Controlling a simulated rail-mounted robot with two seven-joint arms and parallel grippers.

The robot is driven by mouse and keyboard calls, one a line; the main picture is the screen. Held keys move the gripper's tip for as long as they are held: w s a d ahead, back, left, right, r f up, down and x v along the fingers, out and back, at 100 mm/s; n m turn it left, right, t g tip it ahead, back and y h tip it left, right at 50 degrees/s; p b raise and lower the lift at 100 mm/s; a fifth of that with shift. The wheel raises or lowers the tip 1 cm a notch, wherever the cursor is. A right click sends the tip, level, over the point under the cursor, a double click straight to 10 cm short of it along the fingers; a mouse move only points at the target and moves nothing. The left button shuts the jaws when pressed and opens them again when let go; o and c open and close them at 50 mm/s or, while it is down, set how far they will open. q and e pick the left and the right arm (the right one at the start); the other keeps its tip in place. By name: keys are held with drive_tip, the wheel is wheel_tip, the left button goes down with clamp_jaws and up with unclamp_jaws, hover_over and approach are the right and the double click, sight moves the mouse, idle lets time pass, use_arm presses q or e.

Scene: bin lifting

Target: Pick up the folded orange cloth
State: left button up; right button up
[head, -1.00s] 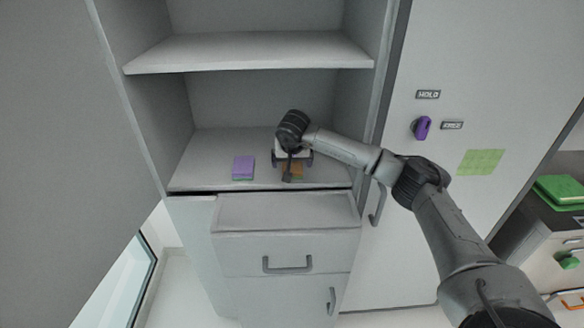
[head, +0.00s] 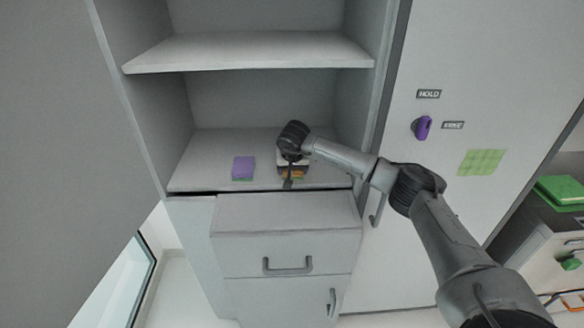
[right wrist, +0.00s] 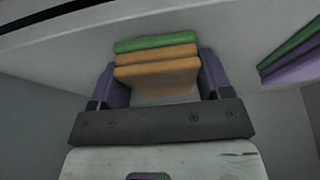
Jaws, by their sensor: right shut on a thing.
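The folded orange cloth (head: 299,174) lies at the front right of the lower shelf, partly hidden by my right gripper (head: 291,168). In the right wrist view the orange cloth (right wrist: 158,70) is a layered stack, orange with a green layer along one side. My right gripper (right wrist: 157,80) is shut on it, one finger against each side. The cloth looks close to the shelf surface; I cannot tell whether it touches. My left gripper is not in view.
A purple folded cloth (head: 243,168) lies left of the orange one; it also shows in the right wrist view (right wrist: 294,62). An upper shelf (head: 250,54) hangs above. The drawer (head: 286,222) below juts forward. A cabinet door (head: 490,100) stands right.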

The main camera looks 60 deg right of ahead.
drive_tip(key=shift+c, duration=0.7)
